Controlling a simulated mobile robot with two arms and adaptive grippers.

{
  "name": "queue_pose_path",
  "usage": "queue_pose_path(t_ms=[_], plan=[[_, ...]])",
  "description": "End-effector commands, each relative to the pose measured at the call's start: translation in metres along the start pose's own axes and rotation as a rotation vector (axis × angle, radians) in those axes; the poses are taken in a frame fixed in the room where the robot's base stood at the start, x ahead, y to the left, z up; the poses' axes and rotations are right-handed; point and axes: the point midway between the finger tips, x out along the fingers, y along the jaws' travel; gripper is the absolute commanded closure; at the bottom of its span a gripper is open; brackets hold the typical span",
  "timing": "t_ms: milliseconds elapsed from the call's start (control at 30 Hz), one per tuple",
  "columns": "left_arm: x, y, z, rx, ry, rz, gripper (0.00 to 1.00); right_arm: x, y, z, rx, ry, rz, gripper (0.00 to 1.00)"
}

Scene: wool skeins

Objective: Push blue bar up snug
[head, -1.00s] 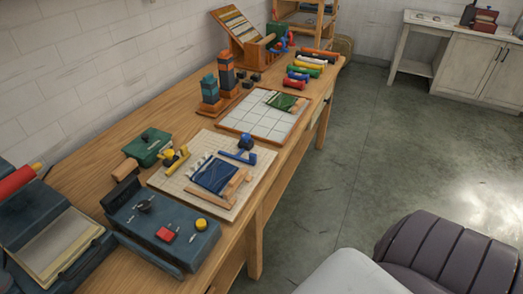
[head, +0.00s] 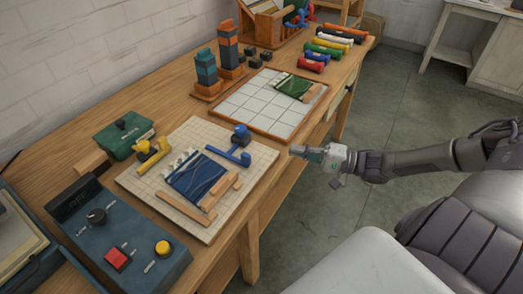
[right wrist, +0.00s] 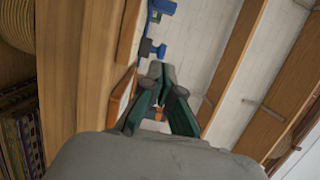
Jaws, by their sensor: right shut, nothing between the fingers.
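A blue bar (head: 228,154) with a thicker end piece lies on the pale gridded board (head: 140,184), just to the right of the blue woven piece (head: 196,180). A blue clamp-like piece (head: 241,135) stands near it at the board's far edge. My right gripper (head: 293,150) is shut and empty, off the bench's front edge, to the right of the blue bar and apart from it. In the right wrist view its closed fingers (right wrist: 160,76) point toward a blue piece (right wrist: 152,49); I cannot tell which one it is. My left gripper is not in view.
Wooden strips (head: 186,213) lie on the board beside the woven piece. A yellow clamp (head: 150,152) and green box (head: 122,136) are at its left. A control box (head: 125,240) stands in front. A tiled tray (head: 240,108) and several coloured rolls (head: 326,48) lie farther back.

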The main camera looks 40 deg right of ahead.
Motion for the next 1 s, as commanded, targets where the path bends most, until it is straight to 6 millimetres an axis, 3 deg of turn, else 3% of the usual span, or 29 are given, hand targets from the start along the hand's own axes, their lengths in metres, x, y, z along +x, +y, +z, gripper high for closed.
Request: queue_pose_path(t_ms=[500, 700, 1000], plan=[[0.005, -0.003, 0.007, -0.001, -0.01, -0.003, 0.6, 0.095, -0.002, -0.001, -0.005, 0.002, -0.005, 1.0], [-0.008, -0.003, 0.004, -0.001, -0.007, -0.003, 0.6, 0.098, -0.002, 0.027, -0.001, 0.001, 0.0, 1.0], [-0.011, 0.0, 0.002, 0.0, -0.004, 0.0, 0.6, 0.1, 0.0, 0.038, -0.006, 0.002, 0.001, 1.0]])
